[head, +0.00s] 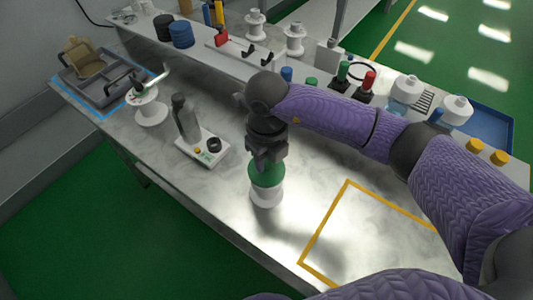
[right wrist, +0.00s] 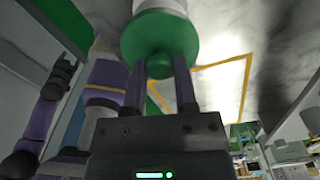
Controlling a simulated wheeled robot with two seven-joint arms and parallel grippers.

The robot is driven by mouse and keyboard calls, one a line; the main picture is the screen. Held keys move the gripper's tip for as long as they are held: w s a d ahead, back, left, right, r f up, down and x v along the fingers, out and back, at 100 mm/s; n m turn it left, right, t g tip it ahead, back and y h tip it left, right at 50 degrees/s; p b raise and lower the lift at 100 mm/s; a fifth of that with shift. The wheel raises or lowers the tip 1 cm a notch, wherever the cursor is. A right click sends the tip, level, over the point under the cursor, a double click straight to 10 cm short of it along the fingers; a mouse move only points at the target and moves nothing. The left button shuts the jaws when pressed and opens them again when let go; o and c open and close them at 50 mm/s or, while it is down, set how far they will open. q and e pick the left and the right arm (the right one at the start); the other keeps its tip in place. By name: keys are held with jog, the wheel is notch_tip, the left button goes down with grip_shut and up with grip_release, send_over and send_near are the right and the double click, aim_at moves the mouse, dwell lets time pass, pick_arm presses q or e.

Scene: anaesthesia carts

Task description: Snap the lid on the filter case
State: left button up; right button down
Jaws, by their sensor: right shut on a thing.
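The green lid (head: 267,172) is right at the top of the white filter case (head: 266,194), which stands on the bench near its front edge. My right gripper (head: 264,160) points down from above and is shut on the lid's knob. In the right wrist view, the two fingers (right wrist: 160,72) grip the green knob under the lid's round disc (right wrist: 160,40), with the white case (right wrist: 160,6) beyond it. The lid looks in line with the case, but I cannot tell whether it is fully seated.
A yellow-outlined area (head: 365,235) lies empty to the right of the case. A small device with a grey handset (head: 200,145) and a white spool (head: 149,108) stand to the left. A grey tray (head: 105,80) is farther left. Bottles, spools and coloured caps line the back.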

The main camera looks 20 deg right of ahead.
jog(key=shift+f, duration=0.55)
dwell(0.4)
jog(key=shift+f+b, duration=0.15)
jog(key=shift+b, duration=0.15)
jog(key=shift+f+b, duration=0.3)
jog(key=shift+f, duration=0.05)
jog(key=shift+c, duration=1.6)
grip_release()
